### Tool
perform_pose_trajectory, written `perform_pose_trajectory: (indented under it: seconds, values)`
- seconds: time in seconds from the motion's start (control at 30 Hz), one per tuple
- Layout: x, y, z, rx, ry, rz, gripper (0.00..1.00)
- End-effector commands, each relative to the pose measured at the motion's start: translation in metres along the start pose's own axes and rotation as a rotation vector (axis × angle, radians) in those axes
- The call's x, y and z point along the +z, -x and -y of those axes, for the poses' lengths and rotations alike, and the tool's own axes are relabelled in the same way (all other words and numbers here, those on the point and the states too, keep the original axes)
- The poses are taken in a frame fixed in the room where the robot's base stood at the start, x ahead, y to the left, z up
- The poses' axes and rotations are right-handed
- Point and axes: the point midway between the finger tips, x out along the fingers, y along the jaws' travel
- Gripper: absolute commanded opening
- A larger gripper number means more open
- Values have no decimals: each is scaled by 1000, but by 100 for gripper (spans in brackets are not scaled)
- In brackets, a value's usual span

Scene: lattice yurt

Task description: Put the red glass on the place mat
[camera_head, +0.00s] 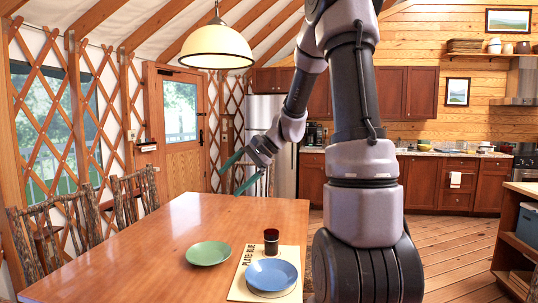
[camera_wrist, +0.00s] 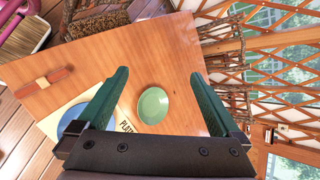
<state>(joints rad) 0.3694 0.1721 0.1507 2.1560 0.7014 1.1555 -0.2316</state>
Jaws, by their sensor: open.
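The red glass (camera_head: 271,241) is dark with a red tint and stands upright. In the head view its base appears to rest on the back edge of the cream place mat (camera_head: 235,292). A blue plate (camera_head: 271,275) lies on the mat, which has lettering along its left side. My gripper (camera_head: 230,183) is open and empty, in the air above the far part of the table, apart from the glass. In the wrist view my open green fingers (camera_wrist: 160,74) frame bare table and the green plate.
A green plate (camera_head: 208,254) lies on the wooden table (camera_head: 160,240), left of the mat. A reddish-brown object with a pale middle (camera_wrist: 43,82) shows on the table in the wrist view. Chairs (camera_head: 135,200) line the left side. A lamp (camera_head: 216,47) hangs above.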

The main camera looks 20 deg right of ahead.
Motion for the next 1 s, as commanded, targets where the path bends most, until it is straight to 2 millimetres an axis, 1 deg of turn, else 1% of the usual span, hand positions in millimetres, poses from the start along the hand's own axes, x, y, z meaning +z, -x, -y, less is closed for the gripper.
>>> perform_pose_trajectory:
  seconds: [0.03,0.1,0.2,0.3,0.4,0.53,0.6,0.7,0.8,1.0]
  values:
    - [24,11,-3,36,73,-39,100]
    - [49,25,-12,90,165,-96,100]
    - [82,47,-27,152,293,-181,100]
    - [110,69,-45,203,418,-271,100]
    - [133,91,-62,235,540,-364,100]
    - [154,116,-84,258,671,-473,100]
    - [161,126,-93,263,722,-518,100]
    - [166,136,-101,265,773,-563,100]
    - [168,140,-106,266,796,-586,100]
    - [169,141,-106,268,800,-590,100]
